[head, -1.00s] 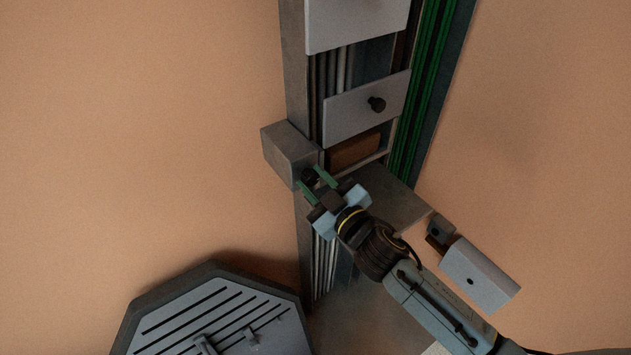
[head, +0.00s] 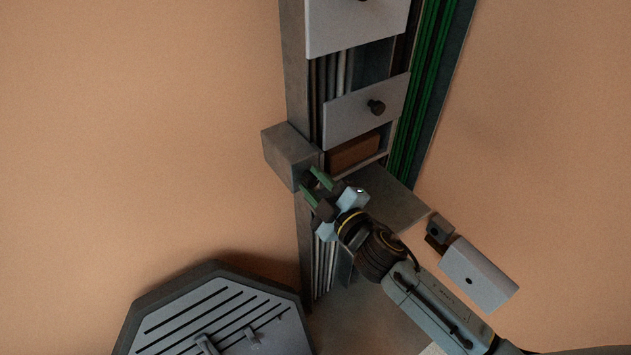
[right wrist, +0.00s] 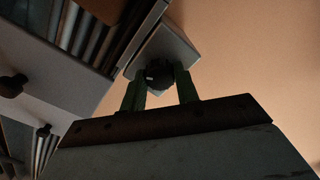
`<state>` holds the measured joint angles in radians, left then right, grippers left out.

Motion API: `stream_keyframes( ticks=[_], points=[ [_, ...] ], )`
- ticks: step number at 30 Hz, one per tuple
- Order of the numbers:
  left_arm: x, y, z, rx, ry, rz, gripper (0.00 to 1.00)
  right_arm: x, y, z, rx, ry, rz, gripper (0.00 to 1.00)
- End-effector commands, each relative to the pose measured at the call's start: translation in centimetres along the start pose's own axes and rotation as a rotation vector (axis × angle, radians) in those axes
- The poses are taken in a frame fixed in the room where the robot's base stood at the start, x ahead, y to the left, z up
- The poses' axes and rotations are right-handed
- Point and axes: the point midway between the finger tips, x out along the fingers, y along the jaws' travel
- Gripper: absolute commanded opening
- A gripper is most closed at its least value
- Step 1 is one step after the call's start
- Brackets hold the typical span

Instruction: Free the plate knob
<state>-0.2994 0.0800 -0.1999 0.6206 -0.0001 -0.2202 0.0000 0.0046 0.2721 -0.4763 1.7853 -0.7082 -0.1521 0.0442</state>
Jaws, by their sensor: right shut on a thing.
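My right gripper (head: 308,179) reaches the grey block (head: 287,156) on the left edge of the upright gantry column. Its two green fingers are shut on a dark round knob (right wrist: 159,77) in front of the block's face. In the right wrist view the knob sits between the fingertips, with the pale block (right wrist: 167,45) behind it. In the head view the fingers mostly hide this knob. My left gripper is not in view.
A larger light plate (head: 345,28) sits at the top of the column, beside green strips (head: 425,95). A white box (head: 478,275) is at the lower right, near my right arm. An octagonal slotted tray (head: 165,320) stands at the lower left.

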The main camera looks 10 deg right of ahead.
Motion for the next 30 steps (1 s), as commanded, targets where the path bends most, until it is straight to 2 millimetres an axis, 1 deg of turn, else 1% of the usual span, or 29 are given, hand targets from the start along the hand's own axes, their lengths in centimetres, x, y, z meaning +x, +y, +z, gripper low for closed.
stream_keyframes(
  ticks=[21, 30],
  points=[
    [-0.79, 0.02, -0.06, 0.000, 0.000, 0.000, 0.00, -0.01, -0.05, 0.00, -0.683, 0.001, -0.001, 0.08],
    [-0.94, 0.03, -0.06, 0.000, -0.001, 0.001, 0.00, -0.02, -0.05, 0.03, -0.930, 0.000, -0.001, 0.08]
  ],
)
